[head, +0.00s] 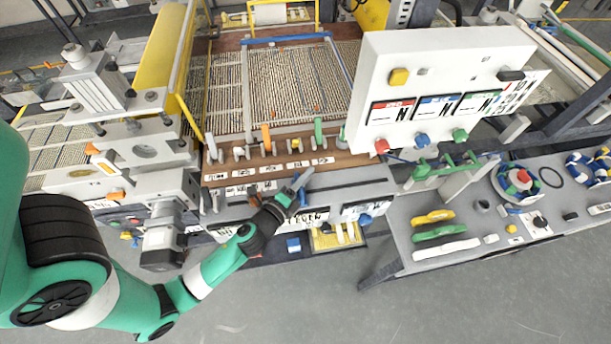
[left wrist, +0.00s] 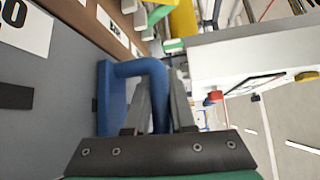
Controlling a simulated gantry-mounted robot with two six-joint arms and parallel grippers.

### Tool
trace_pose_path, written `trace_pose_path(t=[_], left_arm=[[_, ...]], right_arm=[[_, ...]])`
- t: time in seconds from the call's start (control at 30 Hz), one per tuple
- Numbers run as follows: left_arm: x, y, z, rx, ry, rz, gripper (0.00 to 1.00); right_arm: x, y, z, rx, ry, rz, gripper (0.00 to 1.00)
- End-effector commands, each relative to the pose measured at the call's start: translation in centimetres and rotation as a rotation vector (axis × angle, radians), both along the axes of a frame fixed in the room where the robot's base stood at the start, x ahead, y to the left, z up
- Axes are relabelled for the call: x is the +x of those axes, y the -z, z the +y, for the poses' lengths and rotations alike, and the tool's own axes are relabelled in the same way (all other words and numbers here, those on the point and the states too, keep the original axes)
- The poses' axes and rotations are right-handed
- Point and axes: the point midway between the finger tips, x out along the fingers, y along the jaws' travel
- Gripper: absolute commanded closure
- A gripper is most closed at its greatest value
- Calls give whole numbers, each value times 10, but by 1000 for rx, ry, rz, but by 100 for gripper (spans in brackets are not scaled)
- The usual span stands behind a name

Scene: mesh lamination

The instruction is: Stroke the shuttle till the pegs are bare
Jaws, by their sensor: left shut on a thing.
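My left gripper (head: 302,180) reaches in from the left to the front of the machine, below the brown board. In the left wrist view my left gripper (left wrist: 158,100) is shut on a bent blue handle (left wrist: 146,68) that passes between its fingers. The handle stands out from a grey panel; in the head view it is mostly hidden by the gripper. I cannot tell whether it belongs to the shuttle. A yellow tray (head: 322,242) holding several pale upright pieces (head: 340,233) sits just right of the gripper; whether these are the pegs is unclear. My right gripper is out of view.
Several coloured levers, one orange (head: 267,138), line the brown board (head: 340,166) behind. A white control box (head: 440,75) rises at the right. A grey side bench (head: 400,222) carries yellow and green tools. A mesh bed (head: 295,85) lies behind the levers.

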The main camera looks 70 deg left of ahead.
Motion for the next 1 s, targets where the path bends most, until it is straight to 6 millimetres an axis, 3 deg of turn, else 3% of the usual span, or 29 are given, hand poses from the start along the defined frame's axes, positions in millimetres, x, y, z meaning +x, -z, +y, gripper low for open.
trace_pose_path(t=[0.13, 0.17, 0.3, 0.67, 0.77, 1.0], left_arm=[[-1, -2, 1, 3, -4, -1, 100], [-1, -2, 1, 3, -4, -1, 74], [-1, -2, 1, 1, -4, -1, 49], [-4, 0, -2, 1, -1, -1, 48], [-14, 0, -10, 1, 1, 0, 48], [-62, -3, -43, 1, 7, 3, 48]], right_arm=[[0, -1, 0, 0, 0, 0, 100], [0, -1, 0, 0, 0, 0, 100], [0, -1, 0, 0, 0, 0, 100], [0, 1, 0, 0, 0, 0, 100], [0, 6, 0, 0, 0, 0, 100], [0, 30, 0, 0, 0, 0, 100]])
